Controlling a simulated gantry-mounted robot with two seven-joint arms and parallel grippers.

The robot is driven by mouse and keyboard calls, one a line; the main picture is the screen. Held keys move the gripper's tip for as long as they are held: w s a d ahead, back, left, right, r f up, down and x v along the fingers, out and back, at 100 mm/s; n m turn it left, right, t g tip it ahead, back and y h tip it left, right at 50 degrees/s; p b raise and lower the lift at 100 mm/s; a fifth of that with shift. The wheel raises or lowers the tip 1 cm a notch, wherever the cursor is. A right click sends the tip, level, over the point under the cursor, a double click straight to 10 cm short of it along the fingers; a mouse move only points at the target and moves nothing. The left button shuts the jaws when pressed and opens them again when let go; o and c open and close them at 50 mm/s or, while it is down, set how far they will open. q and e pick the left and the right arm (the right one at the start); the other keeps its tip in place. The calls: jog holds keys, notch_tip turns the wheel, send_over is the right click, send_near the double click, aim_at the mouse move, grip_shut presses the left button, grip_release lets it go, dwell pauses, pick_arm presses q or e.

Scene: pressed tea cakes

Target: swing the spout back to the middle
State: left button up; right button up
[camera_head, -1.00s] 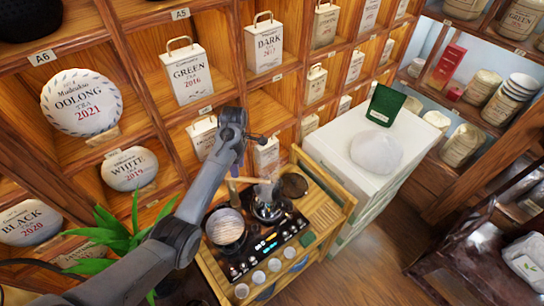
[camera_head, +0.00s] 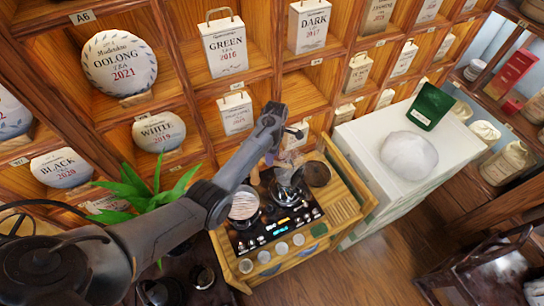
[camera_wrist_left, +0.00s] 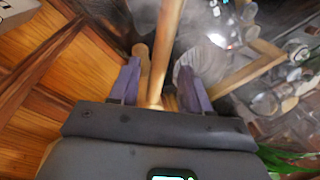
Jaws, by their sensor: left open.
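A pale wooden bar (camera_wrist_left: 165,40), which may be the spout, runs between the fingers of my left gripper (camera_wrist_left: 158,72) in the left wrist view. The purple fingers are apart, one on each side of it; whether either touches it I cannot tell. A second wooden bar (camera_wrist_left: 245,70) slants off to the right. In the head view my left gripper (camera_head: 270,156) hangs at the back of the tea stove, partly hidden by its own wrist. A short wooden piece (camera_head: 254,176) shows just below it. My right gripper is not in view.
On the wooden stove cart (camera_head: 345,210) stand a round pot (camera_head: 243,205) and a metal kettle (camera_head: 287,187), with several small cups along the front. The tea shelves rise close behind. A white cabinet (camera_head: 372,165) stands at right, a plant (camera_head: 140,190) at left.

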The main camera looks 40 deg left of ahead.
pick_arm(q)
jog(key=shift+s+f, duration=0.1)
jog(key=shift+f, duration=0.65)
grip_shut()
